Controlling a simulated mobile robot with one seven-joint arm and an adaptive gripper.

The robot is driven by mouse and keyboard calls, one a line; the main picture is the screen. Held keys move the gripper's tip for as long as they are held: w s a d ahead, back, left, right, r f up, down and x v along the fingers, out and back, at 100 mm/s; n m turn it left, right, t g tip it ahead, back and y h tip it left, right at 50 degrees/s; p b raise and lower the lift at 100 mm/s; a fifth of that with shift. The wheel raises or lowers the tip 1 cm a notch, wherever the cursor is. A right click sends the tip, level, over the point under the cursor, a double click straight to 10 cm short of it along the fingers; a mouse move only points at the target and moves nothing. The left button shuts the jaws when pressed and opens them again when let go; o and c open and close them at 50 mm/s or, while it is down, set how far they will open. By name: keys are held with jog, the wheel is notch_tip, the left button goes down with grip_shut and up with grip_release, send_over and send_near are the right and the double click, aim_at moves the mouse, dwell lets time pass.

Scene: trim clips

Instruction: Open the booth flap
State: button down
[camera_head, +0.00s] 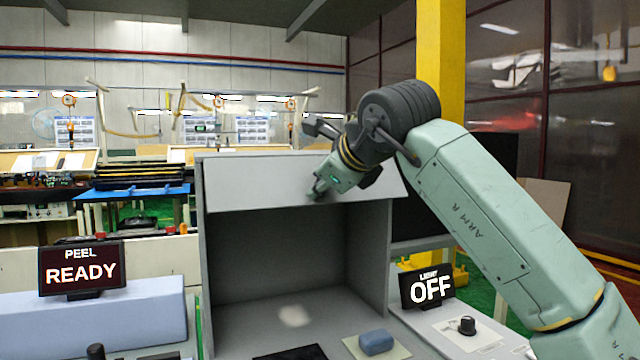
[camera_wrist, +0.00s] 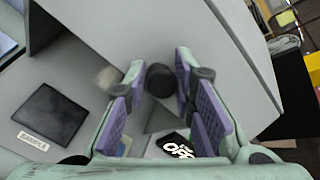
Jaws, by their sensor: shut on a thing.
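The booth (camera_head: 375,255) is a grey box with an open front in the middle of the head view. Its flap (camera_head: 255,182) is a light grey panel along the top of the front, tilted outward, with the opening clear below it. My gripper (camera_head: 317,188) is at the flap's lower edge, right of its middle. In the wrist view my gripper (camera_wrist: 160,84) has its purple-padded fingers either side of a dark round knob (camera_wrist: 160,80), shut on it. The flap (camera_wrist: 150,35) shows there as a pale panel behind the knob.
A dark pad (camera_wrist: 52,115) with a label lies inside the booth. A PEEL READY sign (camera_head: 82,270) stands left; a LIGHT OFF sign (camera_head: 427,288) and a dial (camera_head: 467,326) stand right. The booth's interior is mostly empty.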

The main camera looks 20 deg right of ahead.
jog(key=shift+s+d+r+p, duration=0.1)
jog(key=shift+s+r+p, duration=0.1)
jog(key=shift+r, duration=0.65)
jog(key=shift+s+r+p, duration=0.2)
jog(key=shift+r, duration=0.8)
jog(key=shift+s+r+p, duration=0.15)
jog(key=shift+r+p, duration=0.4)
jog(key=shift+w+r+p, duration=0.25)
jog(key=shift+r+p, duration=0.35)
jog(key=shift+p, duration=0.55)
jog(key=shift+f, duration=0.1)
jog(key=shift+d+f, duration=0.2)
jog(key=shift+f, duration=0.2)
jog(key=c, duration=1.4)
grip_release()
jog(key=shift+d, duration=0.15)
